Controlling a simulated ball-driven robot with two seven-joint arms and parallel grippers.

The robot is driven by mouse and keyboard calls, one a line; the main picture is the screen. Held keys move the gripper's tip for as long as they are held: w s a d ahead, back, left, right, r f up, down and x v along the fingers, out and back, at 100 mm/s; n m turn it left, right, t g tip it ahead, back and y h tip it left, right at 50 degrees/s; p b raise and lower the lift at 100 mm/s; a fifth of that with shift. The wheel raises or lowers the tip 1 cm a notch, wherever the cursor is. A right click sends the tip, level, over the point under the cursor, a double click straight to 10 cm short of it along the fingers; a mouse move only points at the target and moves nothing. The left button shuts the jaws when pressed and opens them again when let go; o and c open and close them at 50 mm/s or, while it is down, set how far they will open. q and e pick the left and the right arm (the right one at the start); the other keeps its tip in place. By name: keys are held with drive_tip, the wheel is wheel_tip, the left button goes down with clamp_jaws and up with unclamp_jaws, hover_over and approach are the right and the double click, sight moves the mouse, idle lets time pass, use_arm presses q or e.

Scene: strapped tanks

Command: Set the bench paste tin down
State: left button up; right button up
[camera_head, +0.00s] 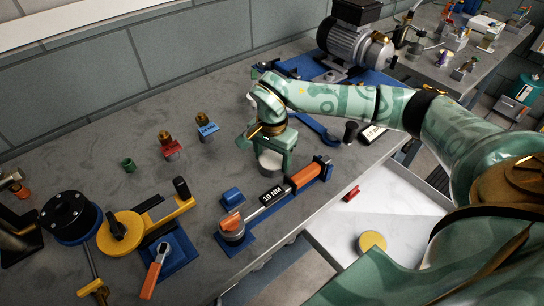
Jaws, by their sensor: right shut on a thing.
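My right gripper (272,143) reaches in from the right, low over the bench. It is shut on a pale round tin (269,163), which I take to be the bench paste tin. Only its lower side shows below the fingers; the top is hidden. The tin is at or just above the grey bench top (110,188), and I cannot tell if it touches. It is behind the orange and black torque wrench (268,194) marked 10 NM. My left gripper is not in view.
A blue spanner (318,128) and a dark cylinder (350,132) are right of the gripper. Brass fittings on red (171,151) and blue (208,131) blocks stand left. An open white drawer (400,205) below holds a yellow round tin (372,243) and a red item (352,193).

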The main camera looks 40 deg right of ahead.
sight(272, 159)
drive_tip(key=o, duration=1.2)
drive_tip(key=shift+f, duration=0.1)
wheel_tip(272, 159, up, 12)
drive_tip(key=p, duration=0.3)
